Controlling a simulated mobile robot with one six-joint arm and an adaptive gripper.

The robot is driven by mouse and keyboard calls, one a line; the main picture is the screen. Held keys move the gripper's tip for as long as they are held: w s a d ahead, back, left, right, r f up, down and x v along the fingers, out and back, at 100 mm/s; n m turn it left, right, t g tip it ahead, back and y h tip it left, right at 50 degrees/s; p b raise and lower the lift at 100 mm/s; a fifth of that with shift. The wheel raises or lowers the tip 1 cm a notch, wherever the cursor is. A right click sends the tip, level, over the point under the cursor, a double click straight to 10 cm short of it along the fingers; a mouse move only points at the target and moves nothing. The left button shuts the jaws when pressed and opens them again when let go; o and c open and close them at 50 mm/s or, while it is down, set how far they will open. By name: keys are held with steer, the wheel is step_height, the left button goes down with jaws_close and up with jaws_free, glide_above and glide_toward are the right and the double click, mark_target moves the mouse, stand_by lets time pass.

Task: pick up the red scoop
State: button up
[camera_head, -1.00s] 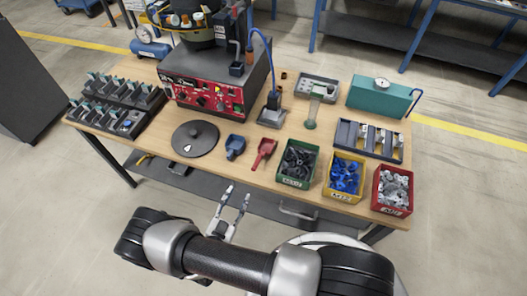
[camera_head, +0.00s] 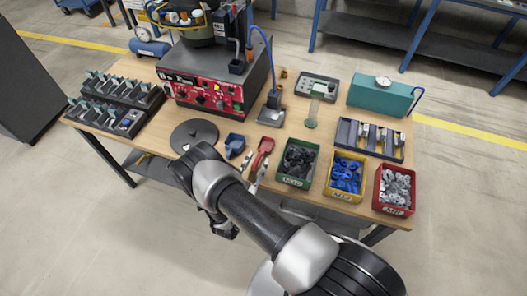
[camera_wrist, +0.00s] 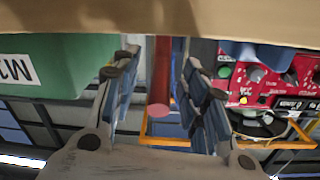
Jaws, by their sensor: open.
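The red scoop (camera_head: 264,147) lies on the wooden workbench near its front edge, between a blue scoop (camera_head: 235,145) and a green bin of dark parts (camera_head: 297,163). In the wrist view the scoop's red handle (camera_wrist: 161,80) points toward the camera, between the two fingers. My gripper (camera_head: 254,170) is at the bench's front edge by the scoop's handle end. It is open, with one finger on each side of the handle (camera_wrist: 158,82). In the head view my arm hides part of the front edge.
The green bin (camera_wrist: 60,60) stands close beside one finger in the wrist view. A yellow bin (camera_head: 345,176) and a red bin (camera_head: 394,189) stand further right. A dark round disc (camera_head: 194,136) lies left of the blue scoop. The red control box (camera_head: 205,93) stands behind.

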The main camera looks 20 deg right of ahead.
steer(key=shift+x, duration=1.05)
jaws_close()
